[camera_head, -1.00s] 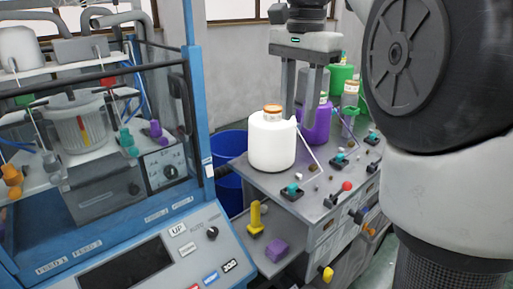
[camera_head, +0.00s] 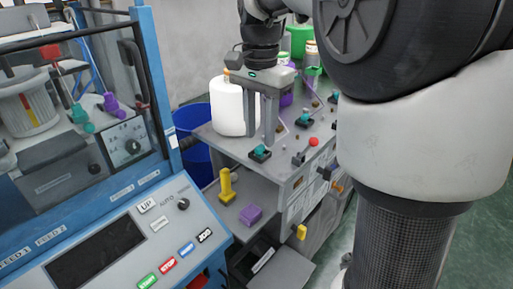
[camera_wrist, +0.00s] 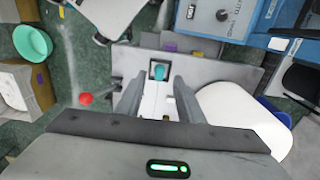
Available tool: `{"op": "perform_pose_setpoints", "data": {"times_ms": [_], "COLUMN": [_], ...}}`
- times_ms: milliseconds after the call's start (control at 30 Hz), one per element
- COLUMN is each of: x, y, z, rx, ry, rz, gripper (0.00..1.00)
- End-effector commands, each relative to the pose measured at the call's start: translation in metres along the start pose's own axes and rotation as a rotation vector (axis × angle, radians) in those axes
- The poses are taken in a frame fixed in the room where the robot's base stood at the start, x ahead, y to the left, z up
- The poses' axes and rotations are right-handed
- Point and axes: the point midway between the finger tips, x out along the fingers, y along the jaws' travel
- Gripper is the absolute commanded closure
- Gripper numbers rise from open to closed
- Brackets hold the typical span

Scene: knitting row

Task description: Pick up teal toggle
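A teal toggle (camera_head: 260,152) on a black square base stands at the front left of the grey machine top (camera_head: 222,146). In the wrist view the teal toggle (camera_wrist: 159,72) shows between and beyond my fingertips. My gripper (camera_head: 261,138) points down just above it, with its two fingers spread and nothing between them. In the wrist view my gripper (camera_wrist: 158,92) shows a clear gap. More teal toggles stand farther back, one (camera_head: 304,120) in the middle and one (camera_head: 334,97) at the right.
A red knob (camera_head: 313,142) is to the right. A yellow lever (camera_head: 226,184) and a purple block (camera_head: 251,215) are on the lower shelf. A blue bin (camera_head: 193,135) stands at the left.

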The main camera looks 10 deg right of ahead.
Motion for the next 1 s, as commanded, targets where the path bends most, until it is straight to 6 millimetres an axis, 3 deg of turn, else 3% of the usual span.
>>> {"op": "perform_pose_setpoints", "data": {"times_ms": [200, 467, 700, 1000], "x": [0.027, 0.03, 0.029, 0.029], "y": [0.001, 0.001, 0.001, 0.001], "z": [0.001, 0.001, 0.001, 0.001], "rx": [0.0, 0.0, 0.0, 0.0], "ry": [-0.001, 0.0, 0.0, 0.0], "rz": [0.001, 0.0, 0.0, 0.0], "gripper": [0.66, 0.66, 1.0, 1.0]}}
